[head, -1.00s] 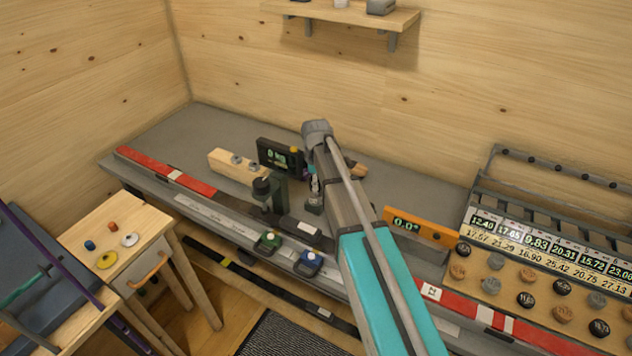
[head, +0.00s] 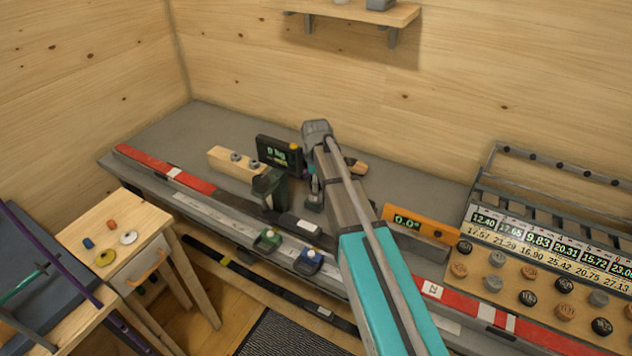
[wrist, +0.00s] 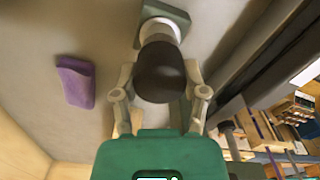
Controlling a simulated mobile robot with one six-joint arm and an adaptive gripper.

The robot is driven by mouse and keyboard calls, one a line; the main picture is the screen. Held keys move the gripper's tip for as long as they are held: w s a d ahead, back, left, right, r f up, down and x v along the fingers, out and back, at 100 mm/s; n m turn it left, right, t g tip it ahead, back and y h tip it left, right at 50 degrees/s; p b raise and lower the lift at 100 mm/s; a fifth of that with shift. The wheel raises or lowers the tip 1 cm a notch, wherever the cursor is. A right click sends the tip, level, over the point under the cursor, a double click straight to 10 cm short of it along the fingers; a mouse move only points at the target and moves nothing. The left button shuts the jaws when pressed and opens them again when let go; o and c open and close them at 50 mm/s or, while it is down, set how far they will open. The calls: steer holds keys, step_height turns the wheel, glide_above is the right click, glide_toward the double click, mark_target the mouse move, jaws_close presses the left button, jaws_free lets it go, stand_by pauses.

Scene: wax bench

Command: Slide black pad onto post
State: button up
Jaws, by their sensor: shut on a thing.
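In the wrist view my gripper (wrist: 160,78) has its two grey fingers on either side of a dark, rounded piece, the black pad (wrist: 160,72), and is shut on it. Just beyond the pad a short pale post (wrist: 165,27) shows on a green base (wrist: 178,14). The pad overlaps the post in this view, and I cannot tell whether they touch. In the head view my arm hides part of the work area. A dark green body (head: 270,188) shows left of my wrist there, but pad and post cannot be made out clearly.
A purple block (wrist: 76,82) lies on the bench left of my gripper in the wrist view. In the head view a wooden block with bolts (head: 232,165) and a small display (head: 278,155) stand behind.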

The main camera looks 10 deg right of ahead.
steer(key=shift+f+b, duration=1)
steer(key=shift+f, duration=0.1)
steer(key=o, duration=1.1)
steer(key=shift+r, duration=0.15)
step_height(320, 180, up, 9)
steer(key=p, duration=0.9)
steer(key=shift+s+d+f+b, duration=0.45)
steer(key=shift+s+d, duration=0.45)
steer(key=shift+s, duration=0.3)
steer(key=shift+s+d+f+b, duration=0.45)
steer(key=shift+s+d, duration=0.45)
steer(key=shift+s, duration=0.35)
steer(key=shift+s+d+f+b, duration=0.4)
steer(key=shift+s+d, duration=0.5)
steer(key=shift+s, duration=0.3)
